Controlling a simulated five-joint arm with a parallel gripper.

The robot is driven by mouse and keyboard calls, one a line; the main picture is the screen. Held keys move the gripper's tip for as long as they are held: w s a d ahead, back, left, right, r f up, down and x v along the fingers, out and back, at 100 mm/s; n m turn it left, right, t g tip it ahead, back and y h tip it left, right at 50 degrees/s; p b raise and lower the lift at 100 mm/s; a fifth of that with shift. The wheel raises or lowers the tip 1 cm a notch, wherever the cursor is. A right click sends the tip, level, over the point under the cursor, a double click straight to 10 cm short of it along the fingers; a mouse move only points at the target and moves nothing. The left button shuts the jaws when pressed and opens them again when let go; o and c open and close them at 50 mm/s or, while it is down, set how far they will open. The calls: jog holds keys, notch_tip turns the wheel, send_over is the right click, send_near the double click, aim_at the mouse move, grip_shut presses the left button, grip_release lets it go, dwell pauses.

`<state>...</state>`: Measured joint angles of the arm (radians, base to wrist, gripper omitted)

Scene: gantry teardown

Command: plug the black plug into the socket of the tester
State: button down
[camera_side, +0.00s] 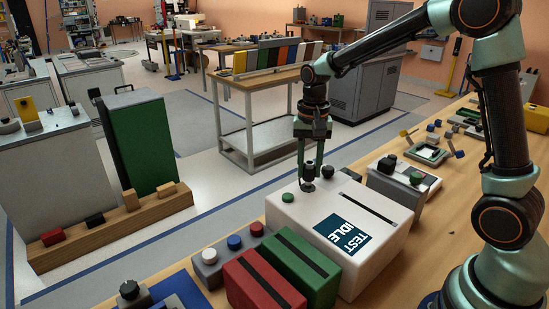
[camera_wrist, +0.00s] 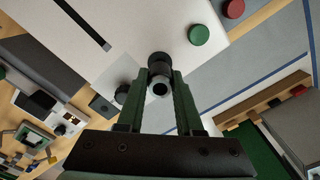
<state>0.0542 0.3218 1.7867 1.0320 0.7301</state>
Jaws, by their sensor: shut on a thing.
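The tester (camera_side: 300,212) is a white box with a dark screen reading "TEST IDLE" and a long dark slot; its white top also shows in the wrist view (camera_wrist: 135,40). My gripper (camera_side: 308,178) points down over the far left part of its top. Its green fingers are shut on the black plug (camera_side: 308,187), which is upright at or just above the tester's top. In the wrist view the plug (camera_wrist: 159,62) sits between the fingertips. I cannot make out the socket or tell whether the plug is in it.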

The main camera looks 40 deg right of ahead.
jog(key=shift+f, duration=1.2)
jog(key=shift+c, duration=2.4)
grip_release()
jog(key=shift+f, duration=0.1)
notch_tip(320, 180, up, 16)
jog(key=s+a+f+n+t, duration=0.1)
jog(key=s+f+n+t, duration=0.1)
jog(key=s+n, duration=0.2)
jog(key=s+a+f+n+t, duration=0.1)
jog(key=s+n+t, duration=0.2)
jog(key=s, duration=0.6)
jog(key=shift+a+f+n+t, duration=0.15)
jog(key=shift+f+n+t, duration=0.2)
jog(key=shift+n, duration=0.65)
